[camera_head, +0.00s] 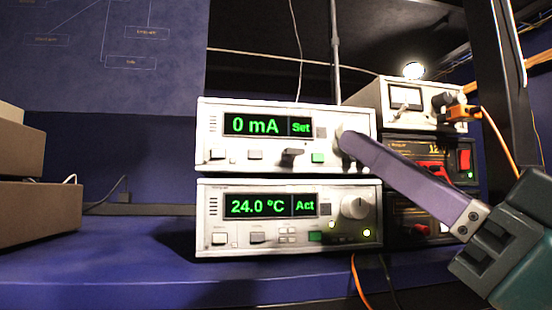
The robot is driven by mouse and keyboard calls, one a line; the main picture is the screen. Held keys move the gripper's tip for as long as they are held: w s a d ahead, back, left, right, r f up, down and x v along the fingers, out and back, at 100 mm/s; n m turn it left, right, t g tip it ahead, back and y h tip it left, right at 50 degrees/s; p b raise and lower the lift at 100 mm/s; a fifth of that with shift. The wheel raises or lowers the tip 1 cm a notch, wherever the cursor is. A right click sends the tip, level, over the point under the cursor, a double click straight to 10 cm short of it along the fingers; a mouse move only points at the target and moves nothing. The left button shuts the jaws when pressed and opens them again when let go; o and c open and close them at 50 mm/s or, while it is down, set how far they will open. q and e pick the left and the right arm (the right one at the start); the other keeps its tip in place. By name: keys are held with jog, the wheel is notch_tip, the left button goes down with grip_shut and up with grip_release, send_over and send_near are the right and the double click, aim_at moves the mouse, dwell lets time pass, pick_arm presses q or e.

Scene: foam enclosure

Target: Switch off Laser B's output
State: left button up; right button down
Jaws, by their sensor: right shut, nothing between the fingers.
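A white instrument (220,137) on the blue bench shows "0 mA" and "Set" in green. Its front has several buttons, a dark key-like switch (291,157) and a green button (317,157). Below it, a second white unit (208,237) shows "24.0 °C" and "Act", with a grey knob (357,206) and small lit green lights. I cannot read a "Laser B" label on either. My right gripper (347,143) reaches in from the right with shut, empty purple fingers. Its tip is in front of the upper unit's right side, covering part of it; I cannot tell whether it touches.
At the right stand a white meter box (405,97) and black units with a red switch (464,159). Orange cables (497,135) and a dark post are near my right arm. Brown boxes (35,212) stand at the left. The bench front (130,265) is clear.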

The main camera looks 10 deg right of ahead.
aim_at(318, 158)
jog(key=w, duration=0.6)
jog(key=shift+w+a+b, duration=0.15)
jog(key=shift+w+b, duration=0.1)
jog(key=shift+b, duration=0.2)
dwell(1.6)
jog(key=shift+w, duration=0.4)
jog(key=shift+w, duration=0.3)
dwell(0.5)
dwell(0.3)
jog(key=shift+s, duration=0.75)
